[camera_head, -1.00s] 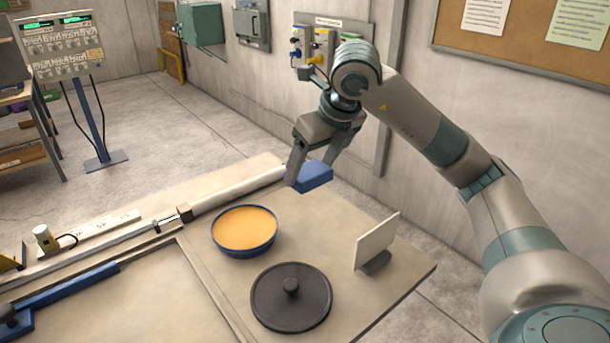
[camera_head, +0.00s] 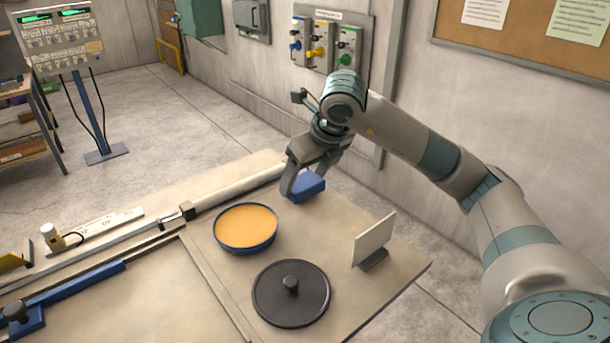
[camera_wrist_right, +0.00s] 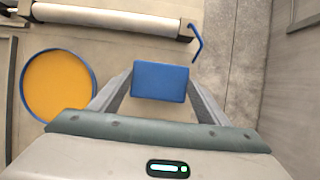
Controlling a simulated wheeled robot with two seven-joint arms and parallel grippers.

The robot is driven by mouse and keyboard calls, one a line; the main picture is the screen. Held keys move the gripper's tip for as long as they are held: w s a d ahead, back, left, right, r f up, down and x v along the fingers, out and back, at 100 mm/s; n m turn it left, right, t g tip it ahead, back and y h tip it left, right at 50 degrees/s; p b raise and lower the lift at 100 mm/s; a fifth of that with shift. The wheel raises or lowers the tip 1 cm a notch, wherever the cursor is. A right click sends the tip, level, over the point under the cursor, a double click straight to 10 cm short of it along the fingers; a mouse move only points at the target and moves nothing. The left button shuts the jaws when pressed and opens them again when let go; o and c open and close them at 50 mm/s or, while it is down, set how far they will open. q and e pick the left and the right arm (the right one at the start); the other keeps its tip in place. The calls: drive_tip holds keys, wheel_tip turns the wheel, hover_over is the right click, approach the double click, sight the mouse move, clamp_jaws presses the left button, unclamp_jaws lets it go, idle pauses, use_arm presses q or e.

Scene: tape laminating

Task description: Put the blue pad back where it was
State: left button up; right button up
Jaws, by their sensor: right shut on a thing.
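The blue pad (camera_head: 309,188) is a small blue block near the back corner of the table, to the right of the roller. My right gripper (camera_head: 304,190) is shut on it. In the right wrist view the blue pad (camera_wrist_right: 160,81) sits between the two fingers of my right gripper (camera_wrist_right: 160,92). The pad is low over the table top; I cannot tell whether it touches the surface. My left gripper is not in view.
A blue-rimmed dish with orange contents (camera_head: 246,227) stands left of the pad. A round black lid (camera_head: 290,293) and an upright white card in a holder (camera_head: 374,241) are nearer. The white roller (camera_head: 235,190) runs along the back edge. Bare table lies between pad and card.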

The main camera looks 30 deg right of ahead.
drive_tip(key=shift+f, duration=0.3)
drive_tip(key=shift+f, duration=0.15)
drive_tip(key=o, duration=1.1)
drive_tip(key=shift+r, duration=0.2)
